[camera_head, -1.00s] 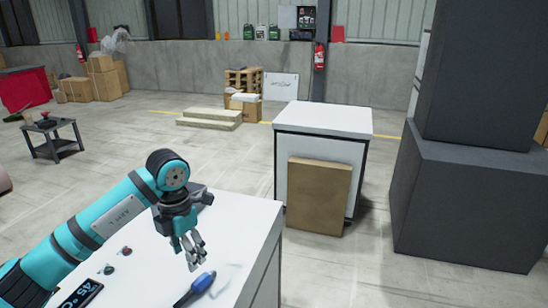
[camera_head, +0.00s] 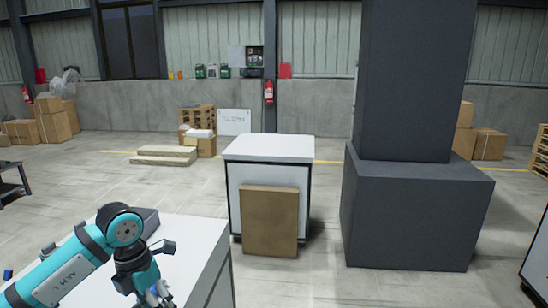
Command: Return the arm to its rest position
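My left arm, teal with dark joints, comes in from the lower left of the head view. Its gripper (camera_head: 155,293) points down over the white worktable (camera_head: 195,238), close to the bottom edge of the picture. The fingertips are small and partly cut off there. A bit of blue shows by them, and I cannot tell whether it is held or lies behind. My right arm and gripper are not in view.
A white cabinet (camera_head: 268,150) stands ahead with a brown board (camera_head: 270,222) leaning on its front. A large dark grey block (camera_head: 415,215) stands to its right. A grey box-like item (camera_head: 146,220) is on the worktable behind my arm. Floor between is clear.

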